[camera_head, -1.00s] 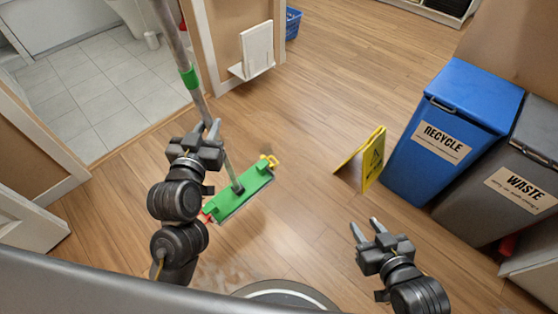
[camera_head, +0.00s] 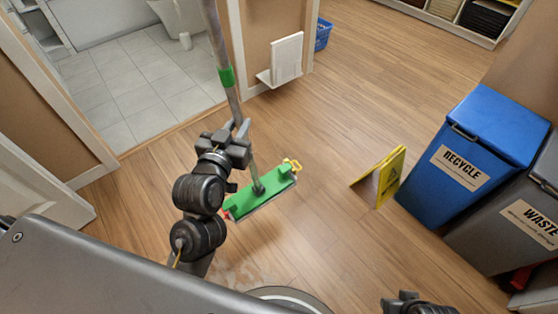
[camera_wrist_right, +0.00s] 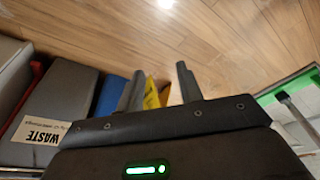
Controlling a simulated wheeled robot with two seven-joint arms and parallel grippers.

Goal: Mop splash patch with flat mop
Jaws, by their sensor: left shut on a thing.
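The flat mop has a green head (camera_head: 262,190) lying on the wooden floor and a grey pole (camera_head: 215,40) with a green band. My left gripper (camera_head: 241,130) is shut on the pole above the head. A pale, wet-looking splash patch (camera_head: 236,274) shows on the floor at the bottom of the head view, on the near side of the mop head and partly hidden by my body. My right gripper (camera_wrist_right: 160,85) is open and empty, its fingers apart; only part of it shows at the bottom of the head view. The mop head also shows at the right wrist view's edge (camera_wrist_right: 288,82).
A yellow floor sign (camera_head: 380,176) stands right of the mop. A blue recycle bin (camera_head: 470,150) and a grey waste bin (camera_head: 510,215) stand at the right. A doorway opens onto a tiled floor (camera_head: 130,85) at the left. The middle floor is clear.

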